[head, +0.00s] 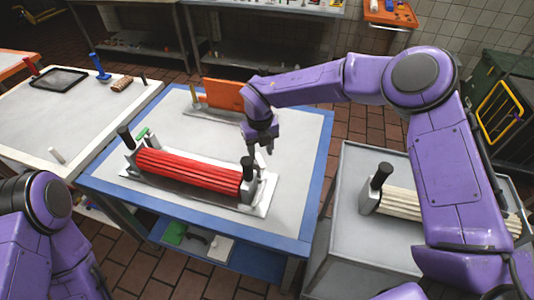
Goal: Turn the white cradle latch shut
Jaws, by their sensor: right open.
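A white cradle (265,207) lies on the blue-edged table and carries a bundle of red rods (190,172). Dark upright handles stand at its left end (125,136) and its right end (247,168). A small white piece (261,161), which looks like the latch, stands at the right end, just below my right gripper. My right gripper (262,149) is open, pointing down at that end. I cannot tell whether it touches the white piece. The latch's exact turn is too small to tell. My left arm shows at the lower left, but its gripper is out of view.
An orange panel (223,94) stands at the back of the blue-edged table (309,150). A grey cart (345,215) at the right holds pale rods (400,203) with a dark handle. A white table (35,125) with small tools is at the left. The front right tabletop is clear.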

